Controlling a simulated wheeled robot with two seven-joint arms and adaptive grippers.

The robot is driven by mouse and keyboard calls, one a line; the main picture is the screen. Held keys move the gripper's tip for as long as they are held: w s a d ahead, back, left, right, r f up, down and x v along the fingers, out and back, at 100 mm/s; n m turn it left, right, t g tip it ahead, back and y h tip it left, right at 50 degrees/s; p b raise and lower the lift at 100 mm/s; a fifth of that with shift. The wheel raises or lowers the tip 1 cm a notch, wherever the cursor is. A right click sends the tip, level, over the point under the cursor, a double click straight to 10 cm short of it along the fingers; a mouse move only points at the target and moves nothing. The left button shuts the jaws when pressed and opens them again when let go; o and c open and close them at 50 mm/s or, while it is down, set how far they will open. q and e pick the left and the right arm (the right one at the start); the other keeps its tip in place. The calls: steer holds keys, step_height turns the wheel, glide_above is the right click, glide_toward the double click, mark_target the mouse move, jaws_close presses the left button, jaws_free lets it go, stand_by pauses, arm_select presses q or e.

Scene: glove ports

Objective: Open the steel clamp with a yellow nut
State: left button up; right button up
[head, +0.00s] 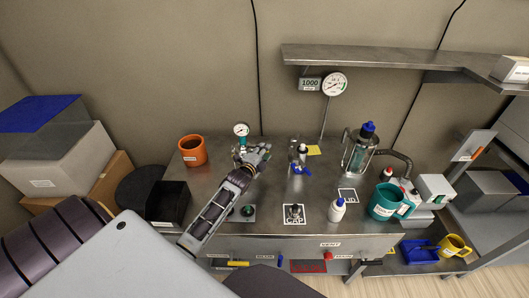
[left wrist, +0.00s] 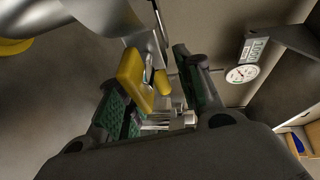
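The yellow nut (left wrist: 131,70) shows in the left wrist view, with yellow parts on both sides of a thin steel piece. Steel parts of the clamp (left wrist: 155,122) sit just below it. My left gripper (left wrist: 158,95) is open, with its green-padded fingers on either side of the nut; I cannot tell whether either finger touches it. In the head view my left gripper (head: 262,153) reaches over the bench beside the small gauge and hides the clamp. My right gripper is not in view.
The steel bench (head: 270,200) holds an orange-brown cup (head: 192,151), a small gauge (head: 241,130), a blue-handled fitting (head: 301,169), a blue-capped glass vessel (head: 359,150), a white bottle (head: 337,210) and a teal mug (head: 384,201). A steel shelf (head: 380,58) overhangs at the back right.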

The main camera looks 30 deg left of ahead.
arm_select(q)
steer(key=shift+w, duration=0.4)
steer(key=shift+f, duration=0.1)
jaws_close()
